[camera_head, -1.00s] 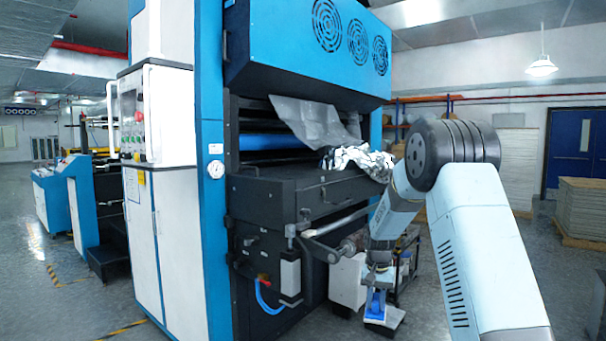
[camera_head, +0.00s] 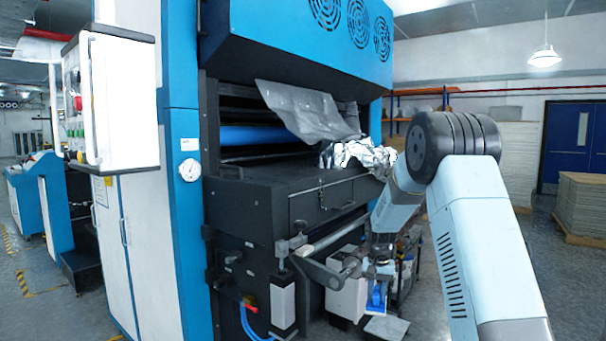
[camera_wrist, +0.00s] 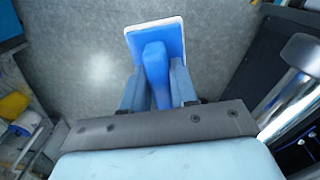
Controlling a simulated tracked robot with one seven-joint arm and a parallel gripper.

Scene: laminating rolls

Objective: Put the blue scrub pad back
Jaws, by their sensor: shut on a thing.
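The blue scrub pad (camera_wrist: 172,32) has a blue handle and a pale edge and shows in the wrist view at the top middle. My gripper (camera_wrist: 157,85) is shut on its handle, one finger on each side. In the head view the pad (camera_head: 377,296) hangs low in my gripper (camera_head: 381,272), in front of the machine's right end. It is held above the floor, and only grey floor shows behind it in the wrist view. The place where the pad belongs cannot be told.
The large blue and black laminating machine (camera_head: 300,210) fills the middle, with crumpled foil (camera_head: 352,153) on its ledge. A metal roller (camera_wrist: 291,92) is close at the right in the wrist view. A cart (camera_head: 408,258) with items stands behind my gripper. Open floor lies right.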

